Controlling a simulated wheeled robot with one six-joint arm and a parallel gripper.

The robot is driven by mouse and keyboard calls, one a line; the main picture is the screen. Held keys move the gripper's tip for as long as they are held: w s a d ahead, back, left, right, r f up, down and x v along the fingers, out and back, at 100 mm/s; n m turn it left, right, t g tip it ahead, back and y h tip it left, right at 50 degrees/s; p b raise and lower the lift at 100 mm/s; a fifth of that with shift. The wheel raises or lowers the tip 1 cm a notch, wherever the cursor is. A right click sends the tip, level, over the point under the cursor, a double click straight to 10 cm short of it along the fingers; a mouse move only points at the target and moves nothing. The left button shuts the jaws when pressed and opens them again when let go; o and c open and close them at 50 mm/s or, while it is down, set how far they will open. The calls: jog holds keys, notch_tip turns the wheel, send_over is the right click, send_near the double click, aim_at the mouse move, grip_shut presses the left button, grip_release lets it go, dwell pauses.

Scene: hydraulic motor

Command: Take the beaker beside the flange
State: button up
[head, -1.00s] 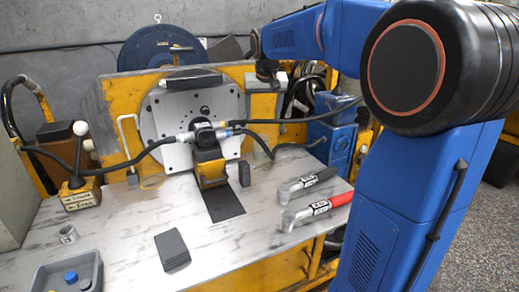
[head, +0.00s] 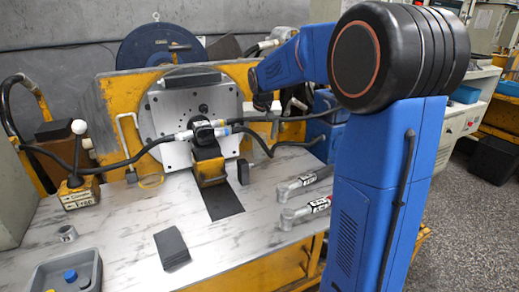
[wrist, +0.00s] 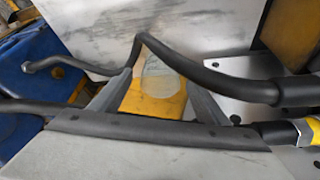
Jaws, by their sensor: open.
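A small clear, yellowish shape (head: 151,181), which looks like a glass beaker, stands on the table just left of the flange. In the wrist view a clear rounded shape (wrist: 160,75) shows between my fingers; I cannot tell if it is the same thing. My gripper (wrist: 156,82) is open, its two grey fingers apart with nothing visibly clamped. In the head view it is mostly hidden at the arm's end.
Black hoses (head: 112,166) cross in front of the flange; one crosses close to my fingers (wrist: 200,75). Two wrenches (head: 303,184), a dark block (head: 172,247), a metal ring (head: 67,233) and a grey bin (head: 45,268) are on the table.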

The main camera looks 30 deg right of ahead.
jog(key=x, duration=0.3)
jog(key=shift+w+f, duration=0.15)
jog(key=shift+f, duration=0.15)
jog(key=shift+c, duration=0.2)
jog(key=c, duration=1.1)
